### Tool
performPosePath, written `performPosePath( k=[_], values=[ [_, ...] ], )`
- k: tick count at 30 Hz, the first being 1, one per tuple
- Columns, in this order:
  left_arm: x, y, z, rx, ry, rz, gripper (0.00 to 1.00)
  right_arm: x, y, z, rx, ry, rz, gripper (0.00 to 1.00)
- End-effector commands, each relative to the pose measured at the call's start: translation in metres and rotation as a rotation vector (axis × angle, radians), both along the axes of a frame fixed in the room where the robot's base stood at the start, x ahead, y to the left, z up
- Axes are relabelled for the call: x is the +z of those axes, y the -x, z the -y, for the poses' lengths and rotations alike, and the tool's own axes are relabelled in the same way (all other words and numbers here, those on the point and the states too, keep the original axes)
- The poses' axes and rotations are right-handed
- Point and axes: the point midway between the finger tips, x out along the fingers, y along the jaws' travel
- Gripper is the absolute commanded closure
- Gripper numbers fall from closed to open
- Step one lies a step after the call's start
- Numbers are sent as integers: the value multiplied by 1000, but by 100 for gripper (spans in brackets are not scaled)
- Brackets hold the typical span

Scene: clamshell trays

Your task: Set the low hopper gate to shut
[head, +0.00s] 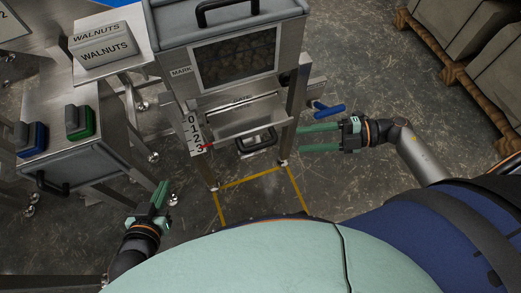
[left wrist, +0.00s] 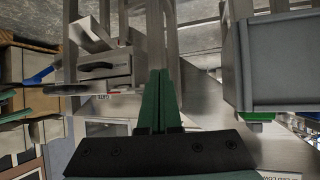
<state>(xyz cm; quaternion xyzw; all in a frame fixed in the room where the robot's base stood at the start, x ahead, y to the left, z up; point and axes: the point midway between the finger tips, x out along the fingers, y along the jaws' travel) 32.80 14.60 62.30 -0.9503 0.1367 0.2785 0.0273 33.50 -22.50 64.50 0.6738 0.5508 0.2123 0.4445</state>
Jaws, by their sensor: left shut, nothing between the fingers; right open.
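The steel hopper (head: 230,50) stands upright at the top centre of the head view, with a dark window showing brown contents. Low on its front is a gate part with a black handle (head: 256,141). A scale (head: 194,131) marked 0 to 3 is on its left, with a red pointer (head: 207,147) near the 3. A blue-handled lever (head: 328,110) sticks out at the right side. My right gripper (head: 302,139) is open and empty, just below the blue lever and right of the hopper's leg. My left gripper (head: 164,184) is shut and empty, low and left of the hopper.
Crates on a pallet (head: 440,60) are at the top right. Yellow floor lines (head: 252,178) mark clear floor below the hopper.

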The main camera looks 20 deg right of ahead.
Motion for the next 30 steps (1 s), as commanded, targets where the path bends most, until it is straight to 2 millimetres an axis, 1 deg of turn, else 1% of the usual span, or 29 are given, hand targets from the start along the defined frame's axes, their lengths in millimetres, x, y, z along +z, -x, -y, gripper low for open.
performPosePath(
  k=[2, 5, 11, 15, 21, 25, 30],
  values=[
    [0, -1, 0, -1, 0, 8, 100, -4, 1, -2, 17, 9, -3, 48],
    [4, -4, 0, -2, -1, 25, 100, -5, -2, -12, 20, 9, -2, 48],
    [20, -14, 0, -5, 0, 99, 100, -13, -13, -49, 18, 6, 0, 48],
    [36, -23, -1, -9, 0, 173, 100, -19, -22, -76, 18, 5, 0, 48],
    [57, -33, -1, -14, -1, 265, 100, -26, -30, -104, 18, 7, -1, 48],
    [65, -36, -1, -16, 0, 296, 100, -28, -33, -113, 17, 8, -2, 48],
    [68, -37, -1, -17, 1, 309, 100, -28, -34, -116, 17, 9, -3, 48]
  ],
)
